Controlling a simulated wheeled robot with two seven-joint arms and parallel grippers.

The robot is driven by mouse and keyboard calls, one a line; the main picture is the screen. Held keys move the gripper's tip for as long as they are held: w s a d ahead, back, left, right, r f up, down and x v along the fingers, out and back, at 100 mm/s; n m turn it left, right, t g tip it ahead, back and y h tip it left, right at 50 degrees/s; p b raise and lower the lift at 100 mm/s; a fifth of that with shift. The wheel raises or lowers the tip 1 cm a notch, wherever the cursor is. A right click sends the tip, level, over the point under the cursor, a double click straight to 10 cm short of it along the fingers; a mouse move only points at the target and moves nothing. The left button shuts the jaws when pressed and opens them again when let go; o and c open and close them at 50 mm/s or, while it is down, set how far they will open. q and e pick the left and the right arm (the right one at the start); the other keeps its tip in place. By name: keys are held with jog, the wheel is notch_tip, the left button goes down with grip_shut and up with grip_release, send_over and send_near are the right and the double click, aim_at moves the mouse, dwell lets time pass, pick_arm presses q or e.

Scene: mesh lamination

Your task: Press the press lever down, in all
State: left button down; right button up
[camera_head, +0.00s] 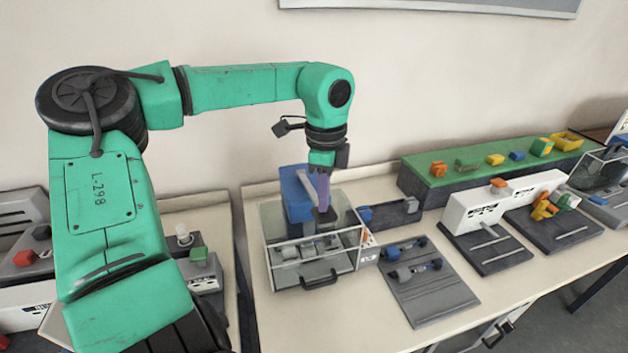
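The press (294,197) is a blue block standing inside a low clear-walled enclosure (278,240) with a dark front handle. A light grey slanted bar (307,186), which looks like the press lever, runs along its right side. My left gripper (322,205) points straight down beside this bar, over the enclosure. Purplish and dark parts show below my green wrist, and I cannot tell fingers from lever parts there. Whether the gripper touches the lever or is open is too small to tell. My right gripper is not in view.
A grey mat (430,295) with small blue-and-grey parts lies right of the enclosure. White machines on dark bases (488,262) stand farther right. A green-topped shelf (480,175) with coloured blocks runs along the wall. The bench front at centre right is clear.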

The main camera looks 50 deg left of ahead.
pick_arm(q)
notch_tip(320, 180, down, 7)
jog(key=b, duration=0.5)
jog(key=shift+r+b, duration=0.15)
jog(key=shift+b, duration=0.2)
dwell(0.3)
notch_tip(320, 180, up, 14)
jog(key=p, duration=0.9)
jog(key=shift+f, duration=0.25)
jog(key=shift+f, duration=0.1)
dwell(0.4)
